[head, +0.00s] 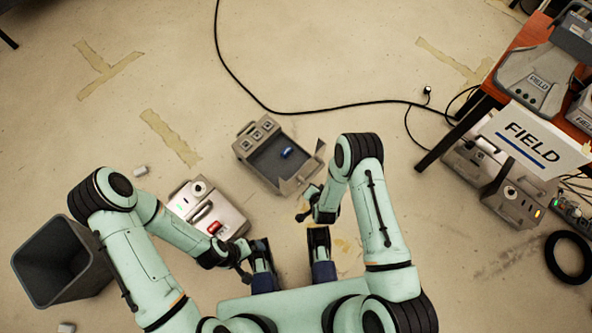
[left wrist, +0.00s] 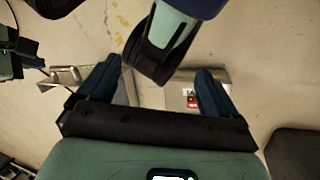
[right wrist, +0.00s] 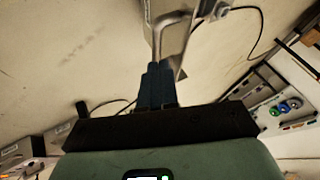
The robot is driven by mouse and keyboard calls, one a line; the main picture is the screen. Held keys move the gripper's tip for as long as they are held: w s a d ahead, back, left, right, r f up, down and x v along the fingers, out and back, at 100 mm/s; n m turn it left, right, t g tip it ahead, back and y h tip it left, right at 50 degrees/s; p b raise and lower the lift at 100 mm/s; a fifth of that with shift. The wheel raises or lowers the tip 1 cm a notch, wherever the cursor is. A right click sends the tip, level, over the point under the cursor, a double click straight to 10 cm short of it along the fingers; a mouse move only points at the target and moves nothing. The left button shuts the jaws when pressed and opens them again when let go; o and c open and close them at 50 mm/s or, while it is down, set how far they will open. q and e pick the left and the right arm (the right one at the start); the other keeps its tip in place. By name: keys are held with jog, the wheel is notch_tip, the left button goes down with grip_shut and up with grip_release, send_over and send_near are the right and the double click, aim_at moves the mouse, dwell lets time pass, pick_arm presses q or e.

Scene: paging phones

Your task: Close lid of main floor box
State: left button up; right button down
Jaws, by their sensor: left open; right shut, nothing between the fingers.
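A grey open box (head: 268,158) lies on the floor in the middle of the head view, with a dark interior, a panel of square sockets and a small blue object (head: 287,153) inside. A raised grey flap (head: 300,181), possibly its lid, stands at its lower right side. My right gripper (head: 301,216) is shut and empty just below that flap. In the right wrist view a bent metal bar (right wrist: 172,20) rises just beyond the shut fingertips (right wrist: 158,68); I cannot tell whether they touch. My left gripper (left wrist: 159,78) is open and empty, low and left of the box.
A pale box with a red part (head: 208,212) lies left of the open box. A dark bin (head: 60,262) stands at the far left. A black cable (head: 300,109) runs behind the box. A table with a FIELD sign (head: 527,138) and equipment stands at right.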

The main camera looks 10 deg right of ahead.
aim_at(310, 179)
jog(key=b+x, duration=0.3)
jog(key=x, duration=0.6)
jog(key=shift+f, duration=0.4)
jog(key=w+a, duration=0.2)
jog(key=shift+w+r+b, duration=0.25)
jog(key=shift+w+b, duration=0.1)
jog(key=shift+b, duration=0.05)
pick_arm(q)
jog(key=w+a+f+t+y, duration=0.1)
jog(key=w+a+f+t, duration=0.1)
jog(key=w, duration=0.4)
notch_tip(310, 179, down, 3)
jog(key=shift+a+r+n, duration=0.1)
jog(key=shift+a+n, duration=0.2)
jog(key=shift+a, duration=0.15)
pick_arm(e)
jog(key=shift+w+a, duration=0.15)
jog(key=shift+w, duration=0.15)
jog(key=shift+a+r, duration=0.1)
